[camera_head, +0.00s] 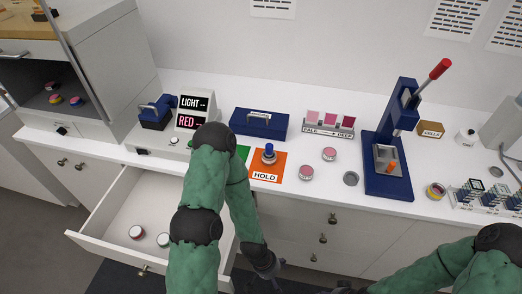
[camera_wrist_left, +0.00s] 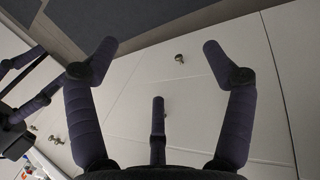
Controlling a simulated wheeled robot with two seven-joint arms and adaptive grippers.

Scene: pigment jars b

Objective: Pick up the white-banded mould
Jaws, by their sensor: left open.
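Two more, a nearer one (camera_head: 306,173) and a farther one (camera_head: 329,154), stand on the counter. I cannot tell which is the white-banded mould. My left gripper (camera_head: 270,272) is low in front of the counter, right of the drawer; its fingers are spread and empty in the wrist view (camera_wrist_left: 158,48). My right gripper (camera_head: 343,288) is partly cut off at the bottom edge.
The open drawer (camera_head: 93,240) sticks out at left. A grey cabinet (camera_head: 104,68) holds several coloured jars.

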